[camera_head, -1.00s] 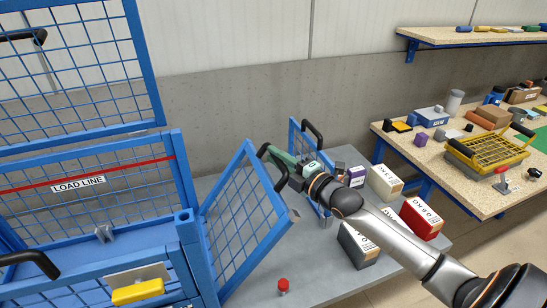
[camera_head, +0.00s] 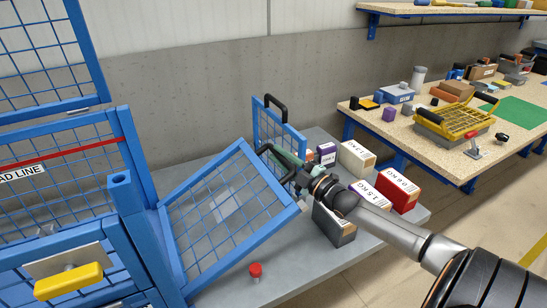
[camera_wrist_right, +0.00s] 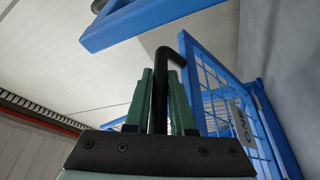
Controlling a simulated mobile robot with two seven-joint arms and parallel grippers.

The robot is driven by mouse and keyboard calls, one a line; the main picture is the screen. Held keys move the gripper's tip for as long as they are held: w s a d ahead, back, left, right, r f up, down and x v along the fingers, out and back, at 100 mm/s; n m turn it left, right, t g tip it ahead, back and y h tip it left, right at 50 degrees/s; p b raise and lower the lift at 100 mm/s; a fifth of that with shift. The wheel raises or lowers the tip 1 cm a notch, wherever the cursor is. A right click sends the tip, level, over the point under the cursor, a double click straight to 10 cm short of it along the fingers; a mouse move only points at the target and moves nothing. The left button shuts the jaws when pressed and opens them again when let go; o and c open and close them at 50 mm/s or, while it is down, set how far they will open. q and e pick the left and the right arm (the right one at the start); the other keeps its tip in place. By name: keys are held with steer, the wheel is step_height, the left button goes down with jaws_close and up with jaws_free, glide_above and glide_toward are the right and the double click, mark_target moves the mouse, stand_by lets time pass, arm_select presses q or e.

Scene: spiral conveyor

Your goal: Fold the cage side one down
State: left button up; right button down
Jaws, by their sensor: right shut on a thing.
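The blue mesh cage panel (camera_head: 235,259) leans out from the corner post at a slant over the grey table. A pale plate shows on it. My right gripper (camera_head: 276,158) is shut on a black handle at the panel's upper edge. In the right wrist view the green fingers (camera_wrist_right: 160,95) stand on either side of the black handle (camera_wrist_right: 184,46). A blue mesh panel with a pale lettered plate (camera_wrist_right: 241,122) is beside them. My left gripper is not in view.
The blue cage (camera_head: 62,128) with its red load line stands at left, with a yellow latch (camera_head: 68,282). A red knob (camera_head: 255,270) stands near the panel's lower edge. Behind is a smaller mesh panel (camera_head: 270,126). Several boxes, including a red box (camera_head: 400,188), stand right of my gripper.

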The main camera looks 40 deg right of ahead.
steer(key=shift+d+f, duration=0.2)
steer(key=c, duration=0.8)
jaws_free()
steer(key=shift+o, duration=0.2)
steer(key=shift+s, duration=0.15)
steer(key=p+v, duration=0.2)
steer(key=v, duration=1)
steer(key=shift+s+f, duration=0.1)
